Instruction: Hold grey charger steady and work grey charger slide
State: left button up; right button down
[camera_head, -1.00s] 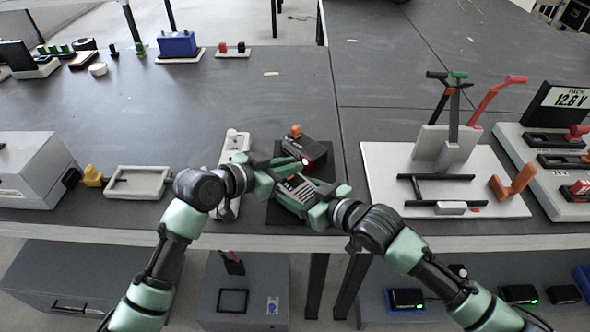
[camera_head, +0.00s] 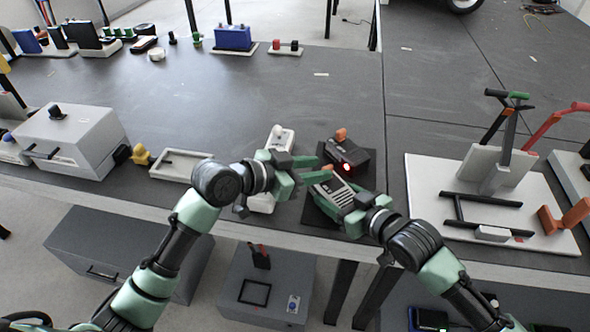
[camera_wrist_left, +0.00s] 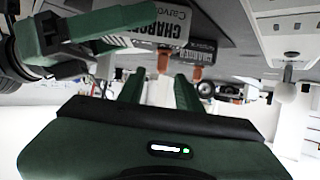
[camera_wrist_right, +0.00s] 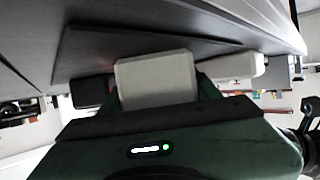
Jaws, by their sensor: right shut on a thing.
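The grey charger (camera_head: 338,190) has a grey ribbed face and an orange slide knob (camera_head: 327,169) at its far end. My right gripper (camera_head: 345,208) is shut on the charger's near part; in the right wrist view its light grey body (camera_wrist_right: 155,82) sits between the fingers. My left gripper (camera_head: 312,169) is open at the charger's far end, its fingertips beside the knob. In the left wrist view, the knob (camera_wrist_left: 163,60) of the nearer charger shows ahead, between the lines of the open fingers (camera_wrist_left: 160,92). Whether they touch it I cannot tell.
A dark charger (camera_head: 350,157) with an orange knob and red light stands just behind, on a dark mat (camera_head: 313,212). A white fixture (camera_head: 282,138) stands left of it. A shallow tray (camera_head: 180,167) and grey box lie left; a white board (camera_head: 425,190) with levers lies right.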

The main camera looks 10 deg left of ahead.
jog(key=shift+s+d+f, duration=0.1)
jog(key=shift+s+f, duration=0.05)
jog(key=shift+f, duration=0.4)
pick_arm(q)
jog(key=v, duration=0.7)
jog(key=shift+s, duration=0.2)
jog(key=shift+a+r, duration=0.1)
pick_arm(e)
jog(key=c, duration=0.5)
grip_release()
jog(key=shift+o, duration=1.1)
pick_arm(q)
jog(key=shift+w, duration=0.1)
pick_arm(e)
jog(key=shift+r, duration=0.1)
jog(key=shift+r, duration=0.15)
jog(key=shift+w, duration=0.2)
jog(key=shift+c, duration=1.2)
jog(key=shift+r, duration=0.1)
